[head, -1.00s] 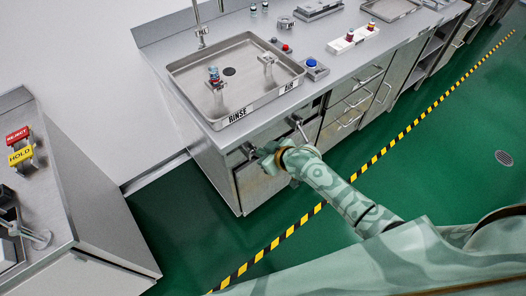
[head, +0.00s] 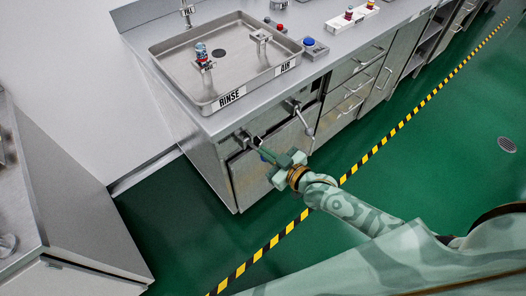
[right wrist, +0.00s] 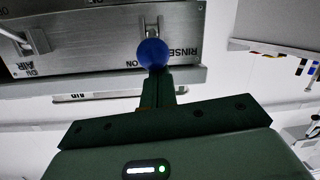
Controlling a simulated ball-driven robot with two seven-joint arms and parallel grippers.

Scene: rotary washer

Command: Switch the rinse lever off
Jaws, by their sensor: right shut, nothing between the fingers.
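The rinse lever has a blue ball knob (right wrist: 152,53), close to the letters RINSE and ON on the metal panel (right wrist: 85,55) in the right wrist view. In the head view its mount (head: 243,136) is on the counter front below the RINSE sign, and the knob is mostly hidden by my gripper. My right gripper (head: 262,149) is shut and holds nothing. Its fingertips (right wrist: 156,76) are right at the knob; I cannot tell whether they touch it. The air lever (head: 303,115) is to the right, with its handle slanting down. My left gripper is out of view.
Above the levers is a metal sink tray (head: 178,82) with RINSE and AIR signs and two fixtures inside. A blue button (head: 309,42) is on the counter to its right. Another counter (head: 60,200) stands at the left. Green floor in front is clear.

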